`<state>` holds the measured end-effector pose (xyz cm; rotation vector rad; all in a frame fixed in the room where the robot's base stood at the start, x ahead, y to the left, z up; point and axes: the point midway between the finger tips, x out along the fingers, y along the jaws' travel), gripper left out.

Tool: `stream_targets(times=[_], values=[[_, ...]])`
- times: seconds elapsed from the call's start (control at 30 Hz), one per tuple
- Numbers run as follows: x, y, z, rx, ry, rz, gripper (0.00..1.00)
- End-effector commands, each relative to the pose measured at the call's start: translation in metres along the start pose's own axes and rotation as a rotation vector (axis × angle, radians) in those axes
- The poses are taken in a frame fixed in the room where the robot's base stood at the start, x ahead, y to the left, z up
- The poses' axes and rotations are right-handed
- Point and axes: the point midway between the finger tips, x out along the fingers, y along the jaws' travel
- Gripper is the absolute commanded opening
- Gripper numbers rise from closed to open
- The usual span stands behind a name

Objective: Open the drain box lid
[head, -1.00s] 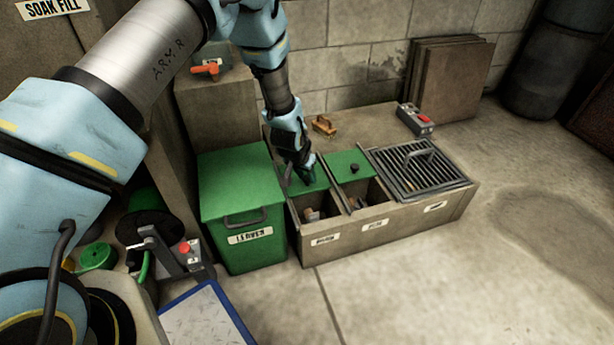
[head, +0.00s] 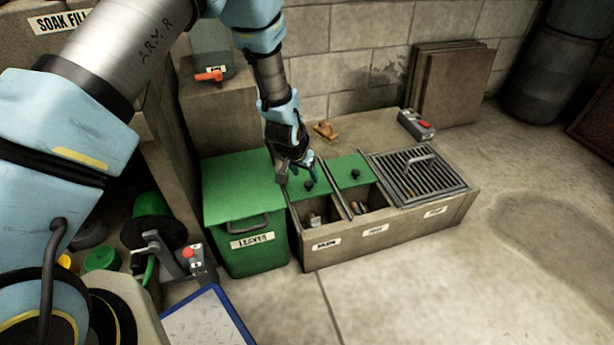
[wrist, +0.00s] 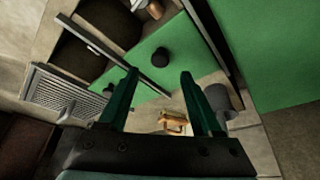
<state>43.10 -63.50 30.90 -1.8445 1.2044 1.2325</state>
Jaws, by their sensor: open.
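The low concrete drain box (head: 412,228) stands on the floor with several bays in a row. The left bay has a green lid (head: 318,191) with a black knob (head: 310,185). This lid covers the back of its bay; the front is uncovered and shows small items inside. In the wrist view the lid (wrist: 180,62) lies ahead, its knob (wrist: 160,57) between the line of my fingers but apart from them. My gripper (head: 300,170) is open and empty, just behind and above the knob; the wrist view shows both fingers (wrist: 160,88) spread.
The middle bay has a similar green lid (head: 347,167) and knob. A metal grate (head: 418,174) covers the right bay. A green leaves bin (head: 245,225) stands close on the left. A brown-handled tool (head: 326,131) and a red-button box (head: 416,125) lie behind. The floor in front is clear.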

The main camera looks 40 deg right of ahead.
Motion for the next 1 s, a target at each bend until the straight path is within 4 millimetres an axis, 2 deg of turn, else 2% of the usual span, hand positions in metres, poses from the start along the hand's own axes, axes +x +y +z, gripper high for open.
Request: stream_targets(times=[0.03,0.1,0.3,1.0], values=[[-0.015,0.000,-0.002,0.000,0.002,0.000,0.66],[-0.027,0.000,-0.002,0.000,0.002,0.000,0.66],[-0.050,0.000,-0.001,0.000,0.000,0.000,0.66],[-0.054,0.000,0.000,0.000,0.000,0.000,0.66]])
